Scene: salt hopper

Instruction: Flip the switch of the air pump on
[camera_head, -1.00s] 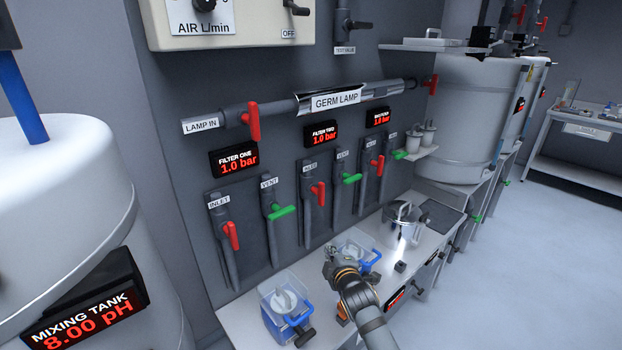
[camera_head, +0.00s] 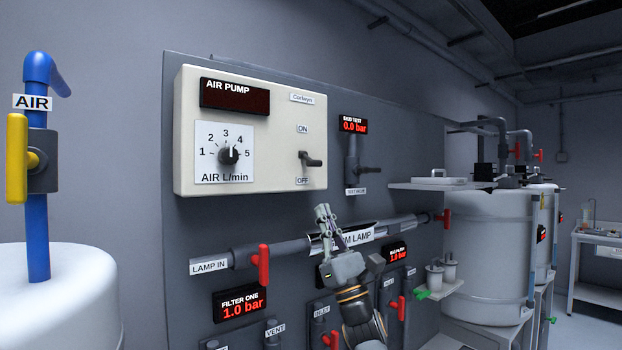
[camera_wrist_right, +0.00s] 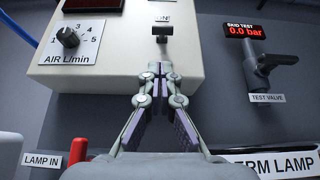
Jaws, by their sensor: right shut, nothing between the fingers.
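The air pump (camera_head: 250,130) is a cream box on the grey wall panel. Its display (camera_head: 235,96) is dark. Its switch (camera_head: 311,160) is a dark lever between the ON label above and the OFF label below; I cannot tell surely which way it is set. My right gripper (camera_head: 324,212) is shut and empty, pointing up, below the pump's lower right corner and apart from the switch. In the right wrist view the gripper (camera_wrist_right: 154,70) points at the switch (camera_wrist_right: 162,32), which shows just beyond the fingertips. My left gripper is not in view.
The germ lamp pipe (camera_head: 285,247) runs behind my right gripper. A test valve (camera_head: 352,160) with a dark handle is right of the switch. A shelf (camera_head: 420,186) juts out farther right. A yellow-handled air valve (camera_head: 17,158) is at the left.

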